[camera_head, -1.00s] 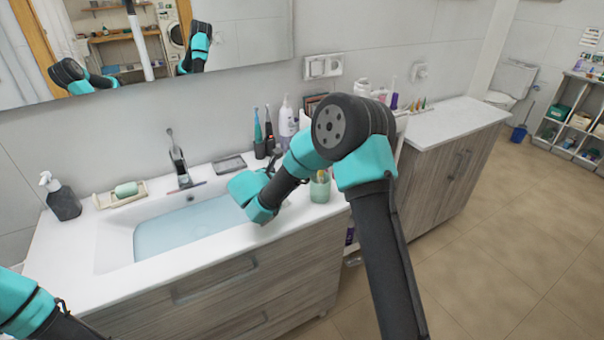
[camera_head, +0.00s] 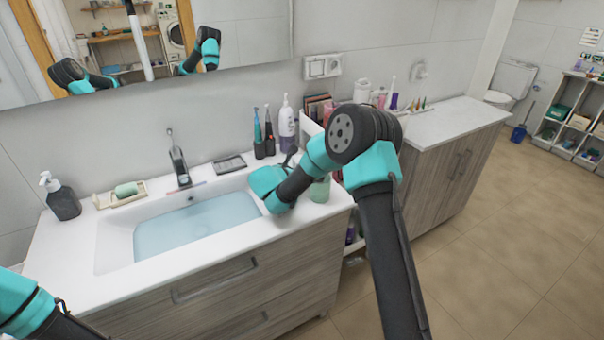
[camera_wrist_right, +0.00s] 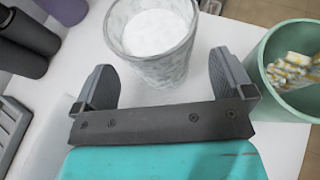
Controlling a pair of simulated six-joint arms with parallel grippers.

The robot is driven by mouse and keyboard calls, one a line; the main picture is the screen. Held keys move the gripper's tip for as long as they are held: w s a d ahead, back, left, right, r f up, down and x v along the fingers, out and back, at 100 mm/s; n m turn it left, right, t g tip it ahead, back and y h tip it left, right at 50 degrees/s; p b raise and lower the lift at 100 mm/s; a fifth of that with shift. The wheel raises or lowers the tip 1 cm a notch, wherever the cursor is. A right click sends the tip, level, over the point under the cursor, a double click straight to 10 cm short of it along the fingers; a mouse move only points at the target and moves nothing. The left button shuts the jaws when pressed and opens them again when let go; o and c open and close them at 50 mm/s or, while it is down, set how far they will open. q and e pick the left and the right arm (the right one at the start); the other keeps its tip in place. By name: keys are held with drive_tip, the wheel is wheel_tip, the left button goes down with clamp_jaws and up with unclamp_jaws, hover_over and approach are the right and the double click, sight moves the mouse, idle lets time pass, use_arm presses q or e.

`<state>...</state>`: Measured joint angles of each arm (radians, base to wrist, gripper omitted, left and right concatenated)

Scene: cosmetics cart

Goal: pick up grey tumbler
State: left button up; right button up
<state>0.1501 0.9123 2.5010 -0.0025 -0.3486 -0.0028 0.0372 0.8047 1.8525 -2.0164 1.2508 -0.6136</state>
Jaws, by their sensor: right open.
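The grey tumbler (camera_wrist_right: 152,45) shows in the right wrist view at the top centre, upright on the white counter, with a pale inside. My right gripper (camera_wrist_right: 165,85) is open, its two fingers to the left and right of the tumbler's near side, with no clear contact. In the head view my right gripper (camera_head: 292,160) is mostly hidden by its own wrist over the counter's right end, and I cannot make out the tumbler there. My left arm shows at the lower left of the head view, but its gripper is out of frame.
Electric toothbrushes (camera_head: 264,135) and a white pump bottle (camera_head: 287,125) stand behind. The water-filled sink (camera_head: 120,243) lies left.

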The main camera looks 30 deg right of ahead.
drive_tip(key=shift+x, duration=1.1)
drive_tip(key=c, duration=1.2)
